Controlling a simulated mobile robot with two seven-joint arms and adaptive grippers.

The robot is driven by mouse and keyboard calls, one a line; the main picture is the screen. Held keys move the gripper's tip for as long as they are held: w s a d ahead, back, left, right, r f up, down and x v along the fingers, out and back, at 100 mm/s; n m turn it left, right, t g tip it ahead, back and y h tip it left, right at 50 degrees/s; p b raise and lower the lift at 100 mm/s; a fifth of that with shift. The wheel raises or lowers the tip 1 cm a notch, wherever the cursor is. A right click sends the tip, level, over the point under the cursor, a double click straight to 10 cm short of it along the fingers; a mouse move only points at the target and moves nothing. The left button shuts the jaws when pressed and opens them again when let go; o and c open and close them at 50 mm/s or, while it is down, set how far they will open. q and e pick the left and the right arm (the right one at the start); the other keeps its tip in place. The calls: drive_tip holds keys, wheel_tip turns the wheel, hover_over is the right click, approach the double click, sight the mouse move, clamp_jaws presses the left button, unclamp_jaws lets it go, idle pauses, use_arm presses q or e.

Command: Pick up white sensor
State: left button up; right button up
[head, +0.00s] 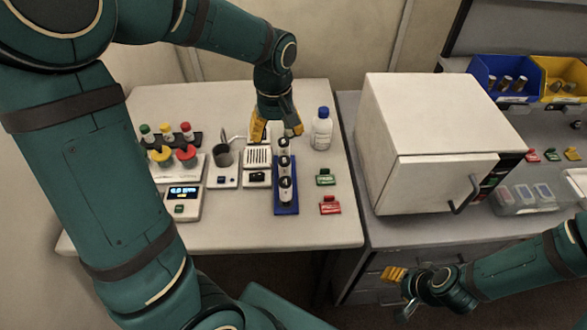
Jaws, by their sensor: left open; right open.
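My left gripper (278,130) is open above the back of the white table, with its yellow-tipped fingers pointing down. Just below it is a blue rack (287,208) holding a row of white-and-dark cylindrical pieces (285,168). The rearmost piece is close to the fingers; I cannot tell whether they touch it. No piece is clearly marked as the white sensor, so I cannot tell which one it is. My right gripper (402,290) is open and empty, low in front of the right-hand counter, far from the rack.
A white slotted block (257,158), a grey cup (223,156), a scale (182,200) and colour-capped vials stand left of the rack. A white bottle (321,130), a green clip (325,178) and a red clip (330,205) stand right.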

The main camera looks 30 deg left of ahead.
sight(282, 160)
use_arm(q)
drive_tip(key=shift+w+f, duration=0.2)
drive_tip(key=shift+f, duration=0.5)
drive_tip(key=shift+w+f+b, duration=0.45)
drive_tip(key=shift+f+b, duration=0.05)
drive_tip(key=shift+f, duration=0.3)
wheel_tip(282, 160, down, 7)
drive_tip(key=shift+s+r+b, duration=0.15)
drive_tip(key=shift+b, duration=0.4)
drive_tip(key=shift+d+f, duration=0.2)
drive_tip(key=shift+f, duration=0.55)
drive_tip(key=f, duration=0.3)
drive_tip(key=f+b, duration=0.1)
drive_tip(key=shift+d+f, duration=0.15)
drive_tip(key=shift+d, duration=0.1)
use_arm(e)
wheel_tip(282, 160, down, 4)
drive_tip(key=shift+a+f, duration=0.1)
drive_tip(key=shift+a, duration=0.05)
use_arm(q)
clamp_jaws()
